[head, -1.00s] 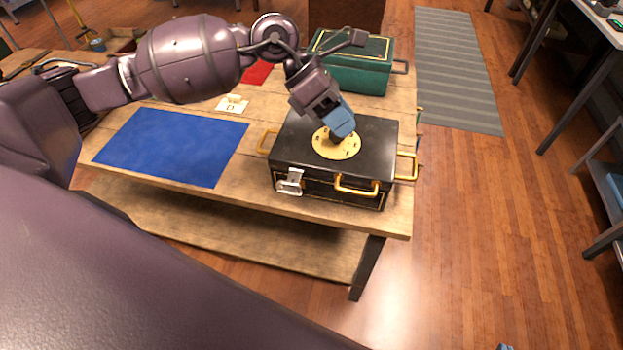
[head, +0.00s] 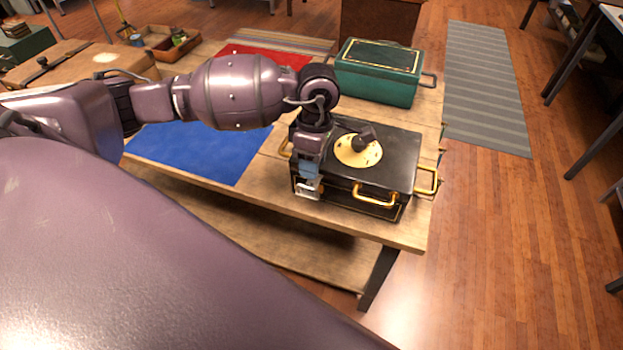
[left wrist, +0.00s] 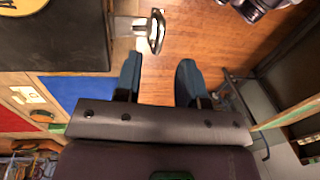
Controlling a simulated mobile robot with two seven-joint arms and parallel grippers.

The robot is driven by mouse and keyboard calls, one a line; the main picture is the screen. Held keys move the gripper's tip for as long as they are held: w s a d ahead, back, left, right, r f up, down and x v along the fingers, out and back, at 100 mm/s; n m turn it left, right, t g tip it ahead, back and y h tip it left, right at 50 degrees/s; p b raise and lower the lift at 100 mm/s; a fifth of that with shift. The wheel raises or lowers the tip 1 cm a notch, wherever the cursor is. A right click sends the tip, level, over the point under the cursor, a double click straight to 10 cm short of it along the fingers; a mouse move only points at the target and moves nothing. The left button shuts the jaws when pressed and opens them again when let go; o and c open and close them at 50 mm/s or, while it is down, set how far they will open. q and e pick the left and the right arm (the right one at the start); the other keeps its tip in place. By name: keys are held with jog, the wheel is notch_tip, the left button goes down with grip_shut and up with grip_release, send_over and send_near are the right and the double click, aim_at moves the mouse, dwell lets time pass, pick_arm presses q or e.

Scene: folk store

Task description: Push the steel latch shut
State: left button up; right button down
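The steel latch (head: 306,192) is on the front of a black case (head: 398,150), at its left end, partly hidden by my gripper. In the left wrist view the latch (left wrist: 155,31) is bright metal and stands out from the case's edge (left wrist: 108,40). My left gripper (head: 308,178) points down at the latch in the head view. In the left wrist view my left gripper (left wrist: 158,68) has its two blue fingers apart with nothing between them. The latch lies just beyond the fingertips; whether they touch cannot be told.
The case has a round gold plate (head: 350,153) with a dark knob (head: 367,137) and gold handles (head: 375,195). A green box (head: 378,72) stands behind it. A blue mat (head: 200,150) lies left on the wooden table (head: 262,190). Floor in front and right is clear.

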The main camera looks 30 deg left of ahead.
aim_at(312, 182)
pick_arm(q)
jog(key=shift+s+d+f, duration=0.1)
jog(key=shift+s+f, duration=0.1)
jog(key=shift+f, duration=1.15)
jog(key=shift+s+d+f, duration=0.1)
jog(key=shift+s+f, duration=0.1)
jog(key=shift+f, duration=1.15)
grip_shut()
